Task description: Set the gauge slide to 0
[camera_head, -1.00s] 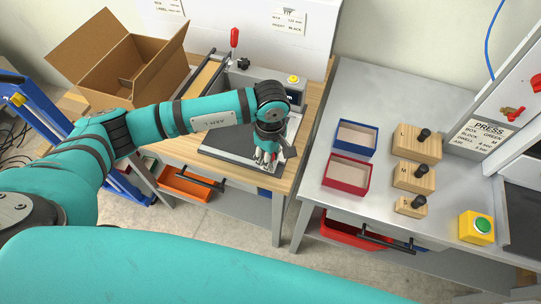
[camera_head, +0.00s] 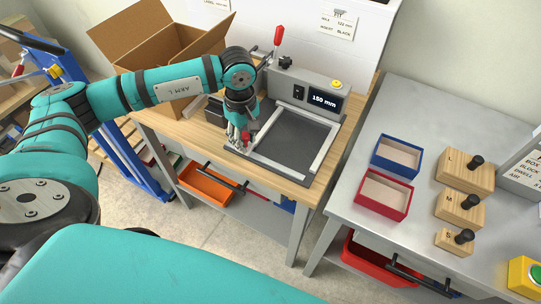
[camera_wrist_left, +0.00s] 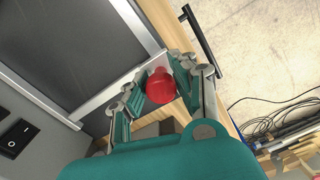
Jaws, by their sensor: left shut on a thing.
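The gauge is a dark plate (camera_head: 293,136) with pale metal rails on a grey base, on the wooden bench top. Its display (camera_head: 323,102) seems to read 150 mm. The slide's red knob (camera_head: 245,137) is at the front left corner of the plate. My left gripper (camera_head: 240,141) is there, pointing down and shut on the knob. In the left wrist view the red knob (camera_wrist_left: 160,86) sits between the two fingers, at the end of a pale rail (camera_wrist_left: 110,92). My right gripper is not in view.
An open cardboard box (camera_head: 165,50) stands behind my left arm. A red-handled lever (camera_head: 278,36) rises behind the gauge. On the metal table at right are a blue tray (camera_head: 397,156), a red tray (camera_head: 384,194) and wooden blocks with black knobs (camera_head: 466,170).

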